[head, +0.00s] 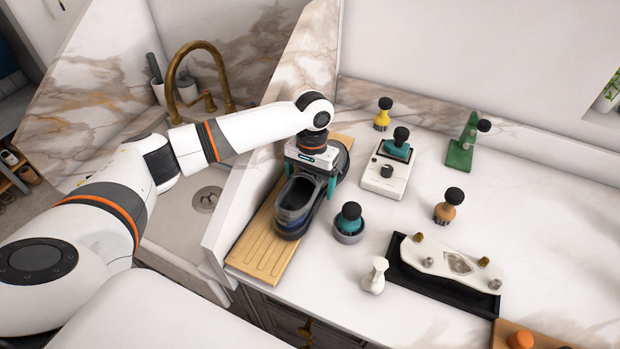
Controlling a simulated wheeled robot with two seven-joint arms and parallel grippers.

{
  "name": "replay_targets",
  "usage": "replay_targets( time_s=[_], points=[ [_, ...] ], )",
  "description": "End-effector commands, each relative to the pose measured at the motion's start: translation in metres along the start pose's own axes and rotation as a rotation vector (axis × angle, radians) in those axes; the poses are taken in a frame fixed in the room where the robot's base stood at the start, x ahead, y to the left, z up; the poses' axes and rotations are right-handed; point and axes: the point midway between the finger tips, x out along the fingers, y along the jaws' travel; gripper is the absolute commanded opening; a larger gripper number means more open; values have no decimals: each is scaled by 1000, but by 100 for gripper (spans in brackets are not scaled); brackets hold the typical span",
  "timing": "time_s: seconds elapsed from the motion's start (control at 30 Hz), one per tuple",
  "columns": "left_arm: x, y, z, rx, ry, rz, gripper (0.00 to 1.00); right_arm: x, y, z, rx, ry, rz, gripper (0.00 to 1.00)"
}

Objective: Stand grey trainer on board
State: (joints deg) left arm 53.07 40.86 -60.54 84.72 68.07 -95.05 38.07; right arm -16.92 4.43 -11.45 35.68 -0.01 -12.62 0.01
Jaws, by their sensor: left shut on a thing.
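A dark shoe-like shape (344,162) shows just right of and behind the gripper, mostly hidden. My right gripper is not in view.
Right of the board stand a teal-topped knob in a grey cup (348,224), a white device (386,172), a white knob piece (375,276) and a black tray (440,283). A sink (190,222) with a brass tap (222,72) lies left, beyond a low white wall.

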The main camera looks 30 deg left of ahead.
Motion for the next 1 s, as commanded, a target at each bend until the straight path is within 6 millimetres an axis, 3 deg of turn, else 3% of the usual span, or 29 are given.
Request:
replay_targets(
  time_s=[0.3,0.33,0.4,0.73,1.0],
  points=[
    [1,0,1,0,-1,-1,52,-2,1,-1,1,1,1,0],
    [2,0,0,1,-1,-1,92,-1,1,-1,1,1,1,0],
    [2,0,1,1,-1,-1,100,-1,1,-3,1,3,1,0],
    [-6,0,1,-1,-2,0,100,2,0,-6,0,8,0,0],
    [-59,0,2,1,-7,-2,100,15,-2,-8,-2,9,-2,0]
  ],
)
